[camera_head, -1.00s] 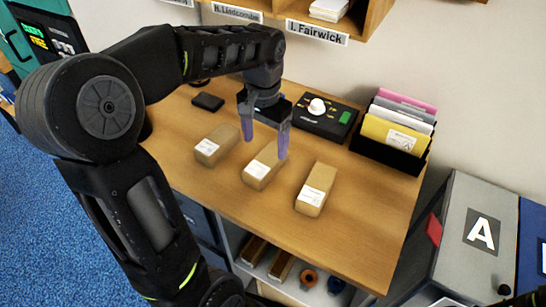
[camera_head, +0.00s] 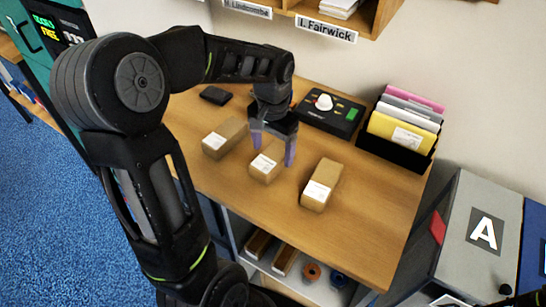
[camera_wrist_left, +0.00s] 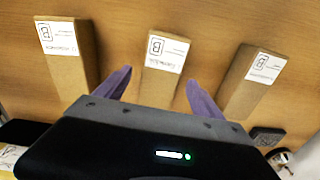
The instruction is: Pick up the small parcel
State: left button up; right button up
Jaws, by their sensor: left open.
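Three small brown parcels with white labels lie in a row on the wooden desk: a left parcel (camera_head: 225,138), a middle parcel (camera_head: 265,165) and a right parcel (camera_head: 321,185). My left gripper (camera_head: 272,156) is open, its purple fingers pointing down on either side of the middle parcel. In the left wrist view the fingers (camera_wrist_left: 157,88) flank the middle parcel (camera_wrist_left: 163,65), with small gaps on both sides. The other two parcels lie outside the fingers there, one at the left (camera_wrist_left: 68,55) and one at the right (camera_wrist_left: 250,80). My right gripper is not in view.
A black control box (camera_head: 330,112) with a white knob stands behind the parcels. A black file holder (camera_head: 396,150) with coloured folders is at the back right. The desk's front right (camera_head: 365,230) is clear. A grey bin marked A (camera_head: 470,215) stands beside it.

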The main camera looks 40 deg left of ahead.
aim_at(273, 154)
pick_arm(q)
jog(key=shift+f, duration=1.4)
jog(key=c, duration=1.6)
notch_tip(273, 154, up, 10)
jog(key=shift+r+b, duration=0.1)
jog(key=shift+b, duration=0.45)
